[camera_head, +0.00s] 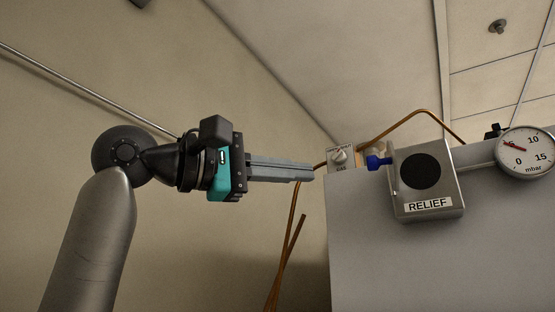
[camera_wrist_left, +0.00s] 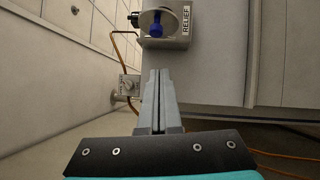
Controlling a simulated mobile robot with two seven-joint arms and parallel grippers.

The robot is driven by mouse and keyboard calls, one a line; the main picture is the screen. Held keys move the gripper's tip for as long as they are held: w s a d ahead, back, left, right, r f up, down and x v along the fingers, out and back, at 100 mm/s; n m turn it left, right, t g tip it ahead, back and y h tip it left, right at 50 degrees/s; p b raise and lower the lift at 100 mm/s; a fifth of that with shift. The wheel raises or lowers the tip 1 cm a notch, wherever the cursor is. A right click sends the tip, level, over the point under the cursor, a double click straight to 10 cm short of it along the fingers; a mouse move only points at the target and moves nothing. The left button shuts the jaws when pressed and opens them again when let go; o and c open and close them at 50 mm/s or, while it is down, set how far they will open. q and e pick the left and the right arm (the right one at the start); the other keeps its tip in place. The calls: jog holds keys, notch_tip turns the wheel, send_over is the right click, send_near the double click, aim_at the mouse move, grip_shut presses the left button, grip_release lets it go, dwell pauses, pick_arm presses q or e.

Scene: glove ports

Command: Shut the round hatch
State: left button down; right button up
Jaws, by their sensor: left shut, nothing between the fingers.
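I cannot make out a round hatch in either view. My left gripper (camera_head: 312,172) comes in from the left in the head view, with its fingers closed together and empty. Its tips point right, just left of the upper left corner of a large grey cabinet (camera_head: 400,260). In the left wrist view the closed fingers (camera_wrist_left: 159,74) point up the picture, beside the cabinet's face (camera_wrist_left: 218,75). They appear apart from everything around them. My right gripper is in neither view.
A RELIEF box (camera_head: 443,200) with a black disc sits at the cabinet's top, with a blue handle (camera_head: 378,162) at its left. A dial gauge (camera_head: 525,153) is farther right. A small knob plate (camera_head: 341,157) and copper pipes (camera_head: 289,245) are close to my left fingertips.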

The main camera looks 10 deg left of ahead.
pick_arm(q)
jog(key=w+d+r+p, duration=0.1)
jog(key=w+d+p, duration=0.1)
jog(key=d, duration=0.5)
jog(key=shift+w+d, duration=0.15)
jog(key=shift+w, duration=0.25)
jog(key=shift+s, duration=0.1)
